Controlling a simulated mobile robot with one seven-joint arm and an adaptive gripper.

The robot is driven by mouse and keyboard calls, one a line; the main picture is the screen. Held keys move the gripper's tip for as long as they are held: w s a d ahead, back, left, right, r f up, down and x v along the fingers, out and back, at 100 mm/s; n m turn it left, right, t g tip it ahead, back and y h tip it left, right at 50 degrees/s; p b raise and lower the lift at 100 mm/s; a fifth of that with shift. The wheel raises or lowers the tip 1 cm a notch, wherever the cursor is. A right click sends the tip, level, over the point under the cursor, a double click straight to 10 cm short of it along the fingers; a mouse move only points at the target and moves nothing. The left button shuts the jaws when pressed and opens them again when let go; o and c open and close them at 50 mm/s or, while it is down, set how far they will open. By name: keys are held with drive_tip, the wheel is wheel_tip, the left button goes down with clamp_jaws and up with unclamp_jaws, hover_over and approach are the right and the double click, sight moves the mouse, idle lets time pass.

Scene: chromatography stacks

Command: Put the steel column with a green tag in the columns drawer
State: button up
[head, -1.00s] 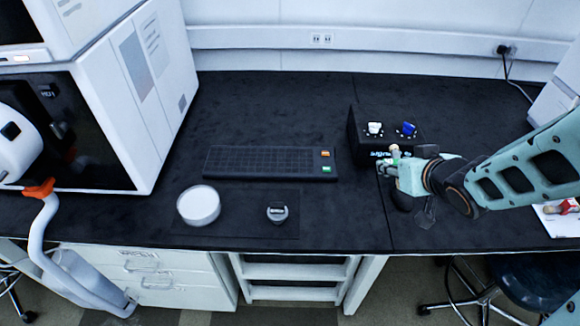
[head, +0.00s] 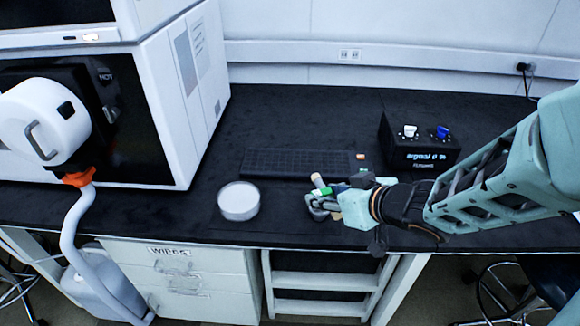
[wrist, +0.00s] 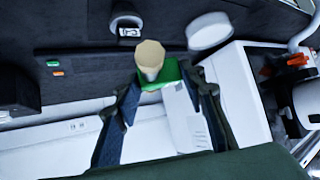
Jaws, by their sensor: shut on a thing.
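My gripper (head: 328,203) is shut on the column with a green tag (wrist: 150,58), above the bench near its front edge. In the wrist view the column's beige end and green tag (wrist: 168,74) show between the fingers; the rest of it is hidden. In the head view the column's pale end (head: 317,182) sticks up beside the gripper. White drawers (head: 190,285) are under the bench at left, all shut; the upper label seems to read "WIPES". I cannot make out a columns label.
A round white dish (head: 239,202) stands left of my gripper, with a black rack-like panel (head: 295,163) behind. A black box (head: 415,148) with white and blue knobs is at right. A white instrument (head: 190,90) fills the left. Open shelves (head: 325,285) sit beside the drawers.

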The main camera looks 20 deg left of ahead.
drive_tip(key=a, duration=0.1)
drive_tip(key=b, duration=0.8)
hover_over(271, 202)
drive_tip(key=s+d, duration=0.4)
drive_tip(key=d, duration=0.1)
drive_tip(key=f, duration=0.8)
drive_tip(key=shift+w+f, duration=0.25)
drive_tip(key=shift+f, duration=0.15)
drive_tip(key=shift+w+a+f+b, duration=0.25)
drive_tip(key=shift+a+f+b, duration=0.05)
drive_tip(key=shift+a+b, duration=0.1)
drive_tip(key=shift+w+a+f+b, duration=0.1)
drive_tip(key=shift+a+f+b, duration=0.1)
drive_tip(key=shift+f+b, duration=0.6)
drive_tip(key=shift+w+a+f+b, duration=0.15)
drive_tip(key=shift+f+b, duration=0.25)
drive_tip(key=shift+f, duration=0.75)
drive_tip(key=shift+f, duration=0.2)
drive_tip(key=o, duration=1)
drive_tip(key=shift+r, duration=0.1)
